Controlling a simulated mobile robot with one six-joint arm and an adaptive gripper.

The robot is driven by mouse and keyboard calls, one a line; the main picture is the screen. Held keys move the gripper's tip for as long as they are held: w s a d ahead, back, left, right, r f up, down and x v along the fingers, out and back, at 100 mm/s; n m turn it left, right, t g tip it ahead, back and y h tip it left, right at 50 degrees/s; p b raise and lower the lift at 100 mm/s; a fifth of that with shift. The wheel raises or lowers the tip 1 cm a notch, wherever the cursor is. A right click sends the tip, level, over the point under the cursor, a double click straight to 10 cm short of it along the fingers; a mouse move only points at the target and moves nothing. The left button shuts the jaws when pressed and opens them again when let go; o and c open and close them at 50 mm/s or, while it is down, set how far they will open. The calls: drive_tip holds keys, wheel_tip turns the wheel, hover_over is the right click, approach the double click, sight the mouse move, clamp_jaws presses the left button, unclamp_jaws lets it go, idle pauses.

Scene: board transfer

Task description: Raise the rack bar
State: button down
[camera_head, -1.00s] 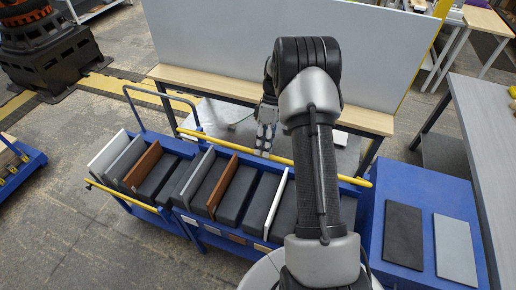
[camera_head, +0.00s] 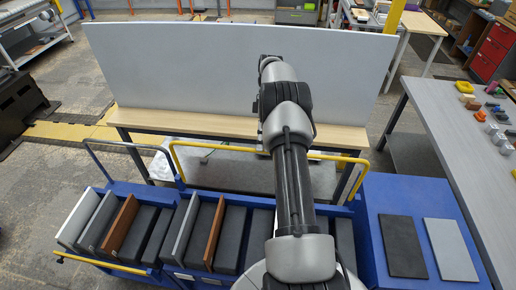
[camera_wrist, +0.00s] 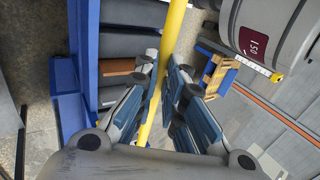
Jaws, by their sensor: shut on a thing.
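The yellow rack bar (camera_head: 225,147) spans the back of the right blue rack (camera_head: 352,212) in the head view. It stands raised above the rack, with its ends bent down toward the rack's sides. In the wrist view, the bar (camera_wrist: 174,38) runs between the fingers of my gripper (camera_wrist: 166,78), which is shut on it. In the head view, my arm hides most of the gripper and the middle of the bar.
White, grey, brown and dark boards stand in the racks. A second yellow bar (camera_head: 100,263) lies low along the left rack's front. A wooden bench (camera_head: 215,124) with a grey panel (camera_head: 235,70) stands behind. Two flat boards lie on a blue surface (camera_head: 375,200) at right.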

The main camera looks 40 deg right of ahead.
drive_tip(key=shift+w+d+f, duration=0.1)
drive_tip(key=shift+d+f, duration=0.15)
drive_tip(key=shift+f, duration=0.35)
drive_tip(key=shift+w+d+f, duration=0.1)
drive_tip(key=shift+d+f, duration=0.1)
drive_tip(key=shift+f, duration=0.4)
drive_tip(key=c, duration=1.5)
unclamp_jaws()
drive_tip(key=shift+w+d+f, duration=0.1)
drive_tip(key=shift+w+d, duration=0.05)
drive_tip(key=shift+r, duration=0.4)
drive_tip(key=shift+c, duration=0.5)
wheel_tip(320, 180, up, 10)
